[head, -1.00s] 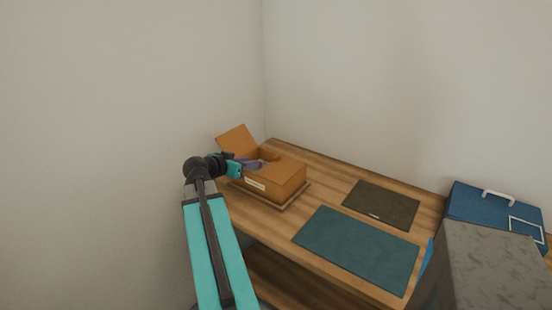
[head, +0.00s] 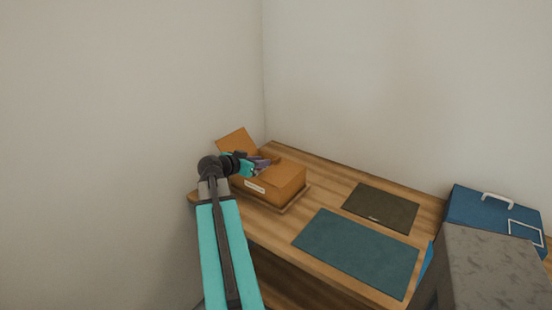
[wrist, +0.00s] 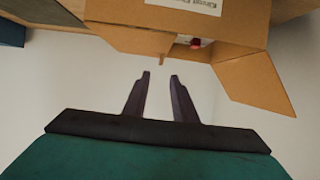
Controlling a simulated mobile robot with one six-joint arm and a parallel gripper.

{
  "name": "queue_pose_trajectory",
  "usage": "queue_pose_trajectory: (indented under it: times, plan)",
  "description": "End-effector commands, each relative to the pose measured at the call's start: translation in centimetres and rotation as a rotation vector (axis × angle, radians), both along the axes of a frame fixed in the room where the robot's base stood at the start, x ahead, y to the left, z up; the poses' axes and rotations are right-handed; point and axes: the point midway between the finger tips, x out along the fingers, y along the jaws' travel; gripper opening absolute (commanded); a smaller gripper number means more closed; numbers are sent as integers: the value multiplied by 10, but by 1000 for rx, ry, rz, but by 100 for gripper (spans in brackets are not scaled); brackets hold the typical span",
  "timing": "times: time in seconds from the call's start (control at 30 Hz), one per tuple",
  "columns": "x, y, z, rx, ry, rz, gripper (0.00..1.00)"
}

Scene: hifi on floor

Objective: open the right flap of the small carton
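The small carton (head: 283,187) is brown, with a white label (head: 255,187) on its front. Its left flap (head: 236,142) stands open, leaning outward. Its right flap (head: 285,169) lies over the right part of the top and looks shut. In the wrist view the carton appears upside down, with the right flap (wrist: 130,38) at left, a small tab (wrist: 167,55) at its edge, and the left flap (wrist: 254,80) hanging out at right. My gripper (head: 266,163) is above the carton near the opening. The wrist view shows its fingers (wrist: 160,76) apart, with nothing between them.
A red thing (wrist: 196,43) shows inside the carton. The carton stands on a thin board on the wooden desk (head: 330,180). A dark mat (head: 382,207) and a teal mat (head: 357,249) lie to its right. A blue case (head: 490,215) is farther right. Walls stand behind and left.

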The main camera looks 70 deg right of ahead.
Motion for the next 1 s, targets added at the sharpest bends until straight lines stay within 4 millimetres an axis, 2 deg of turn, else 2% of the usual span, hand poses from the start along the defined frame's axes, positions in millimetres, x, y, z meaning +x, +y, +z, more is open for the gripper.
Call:
queue_pose_trajectory:
  times: [0.2, 0.6, 0.8, 1.0]
  plan:
    - [-7, -30, -11, 0, 1, -2, 25]
    - [-19, -76, -31, 1, 0, -1, 25]
    - [-23, -90, -38, 1, 0, 0, 25]
    - [-24, -94, -40, 0, 0, 1, 25]
